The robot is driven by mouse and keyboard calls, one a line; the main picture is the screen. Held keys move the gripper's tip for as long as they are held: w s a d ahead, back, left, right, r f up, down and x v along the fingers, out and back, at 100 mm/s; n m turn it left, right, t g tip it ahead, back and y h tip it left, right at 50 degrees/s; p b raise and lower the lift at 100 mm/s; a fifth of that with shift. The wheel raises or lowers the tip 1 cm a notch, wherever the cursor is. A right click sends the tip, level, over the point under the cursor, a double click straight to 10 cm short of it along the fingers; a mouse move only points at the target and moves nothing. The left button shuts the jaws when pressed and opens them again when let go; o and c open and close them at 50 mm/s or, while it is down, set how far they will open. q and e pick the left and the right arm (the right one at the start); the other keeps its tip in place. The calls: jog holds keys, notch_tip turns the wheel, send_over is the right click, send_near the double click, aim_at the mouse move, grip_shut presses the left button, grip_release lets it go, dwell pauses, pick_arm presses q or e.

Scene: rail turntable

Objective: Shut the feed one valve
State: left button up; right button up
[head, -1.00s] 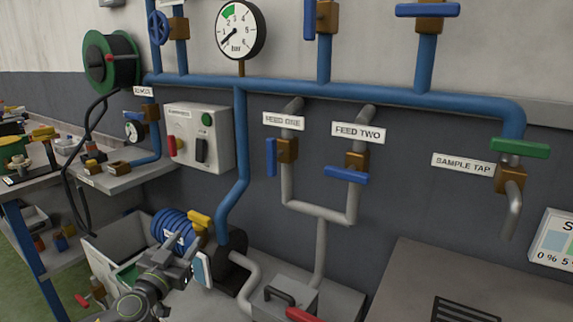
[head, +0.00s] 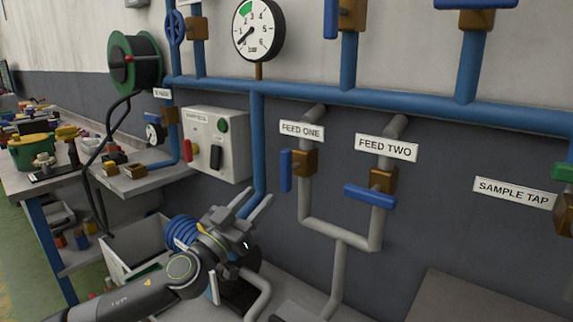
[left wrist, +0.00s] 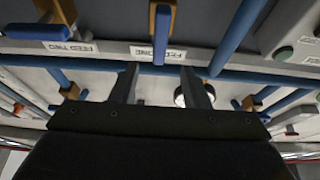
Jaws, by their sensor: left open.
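The feed one valve (head: 304,162) has a brass body on a grey pipe under the FEED ONE label (head: 302,131). Its blue handle (head: 285,171) stands upright, along the pipe, left of the body. In the left wrist view the same blue handle (left wrist: 160,35) is ahead of the fingers, between their lines, beside the label. My left gripper (head: 257,203) is open and empty, below and left of the handle and apart from it. It also shows in the left wrist view (left wrist: 159,82). My right gripper is not in view.
The feed two valve's blue handle (head: 369,196) lies across its pipe, to the right. A blue pipe (head: 257,135) runs down behind my gripper. A control box (head: 214,145) and a pressure gauge (head: 257,30) are left and above. A blue hose coil (head: 183,233) is beside my arm.

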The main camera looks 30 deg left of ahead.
aim_at(283, 169)
pick_arm(q)
jog(key=p+x, duration=0.6)
jog(key=x, duration=0.3)
jog(key=shift+w+r, duration=0.25)
jog(key=shift+w, duration=0.1)
jog(key=shift+p+x, duration=0.7)
jog(key=shift+x, duration=0.15)
jog(key=shift+f, duration=0.2)
grip_shut()
